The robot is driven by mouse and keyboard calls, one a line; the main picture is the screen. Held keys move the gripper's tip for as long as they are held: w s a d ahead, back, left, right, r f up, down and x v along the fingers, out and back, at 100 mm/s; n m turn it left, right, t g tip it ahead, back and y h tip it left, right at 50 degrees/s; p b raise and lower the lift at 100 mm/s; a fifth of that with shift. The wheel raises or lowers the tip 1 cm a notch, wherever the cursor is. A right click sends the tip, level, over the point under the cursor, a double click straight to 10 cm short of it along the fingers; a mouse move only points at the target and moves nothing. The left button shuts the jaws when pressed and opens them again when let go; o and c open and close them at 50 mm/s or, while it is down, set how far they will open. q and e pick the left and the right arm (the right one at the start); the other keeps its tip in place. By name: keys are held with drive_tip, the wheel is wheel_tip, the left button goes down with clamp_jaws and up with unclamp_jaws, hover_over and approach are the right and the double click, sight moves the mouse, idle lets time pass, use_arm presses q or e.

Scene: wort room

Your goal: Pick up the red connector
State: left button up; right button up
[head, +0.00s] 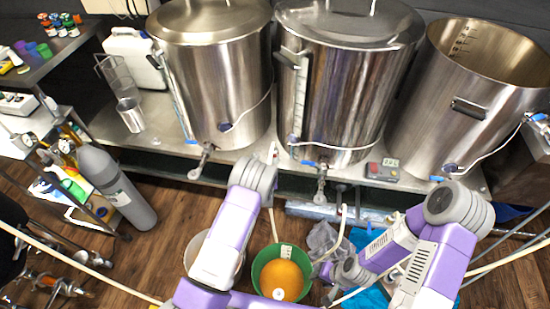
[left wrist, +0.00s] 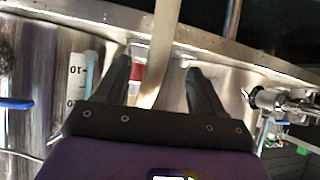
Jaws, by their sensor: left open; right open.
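A small red piece (left wrist: 137,72), which looks like the red connector, shows in the left wrist view between my left fingers, close to the left one. A pale hose (left wrist: 164,35) comes down beside it between the fingers. My left gripper (left wrist: 158,70) is open around both, with a gap at the right finger. In the head view, my left arm reaches toward the kettle bench and hides its own fingers; I cannot make out the red connector there. My right gripper (head: 345,271) is low, right of the green bucket, open, with its fingertips hard to see.
Steel kettles (head: 225,70) stand in a row on a steel bench (head: 232,161). A red-and-grey control box (head: 383,172) sits at its front edge. A green bucket (head: 258,275) with an orange ball (head: 281,280) stands below. A gas cylinder (head: 115,187) stands at left.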

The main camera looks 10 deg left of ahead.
sight(274, 154)
use_arm(q)
drive_tip(key=w, duration=0.2)
drive_tip(key=w+d+r+t+b, duration=0.1)
drive_tip(key=w, duration=0.1)
drive_tip(key=w+d+r+t, duration=0.1)
drive_tip(key=w, duration=0.1)
drive_tip(key=shift+w+d+r+m, duration=0.1)
drive_tip(key=shift+w+r+m, duration=0.05)
drive_tip(key=shift+r+m, duration=0.15)
drive_tip(key=shift+f+b+x, duration=0.25)
drive_tip(key=shift+b+x, duration=1.25)
drive_tip(key=shift+x, duration=0.9)
drive_tip(key=shift+w+f+b, duration=0.15)
drive_tip(key=shift+w+b, duration=0.15)
drive_tip(key=shift+w, duration=0.2)
drive_tip(key=shift+c, duration=0.5)
drive_tip(key=c, duration=1)
drive_tip(key=shift+c, duration=0.2)
wheel_tip(274, 154, up, 18)
drive_tip(key=p, duration=0.5)
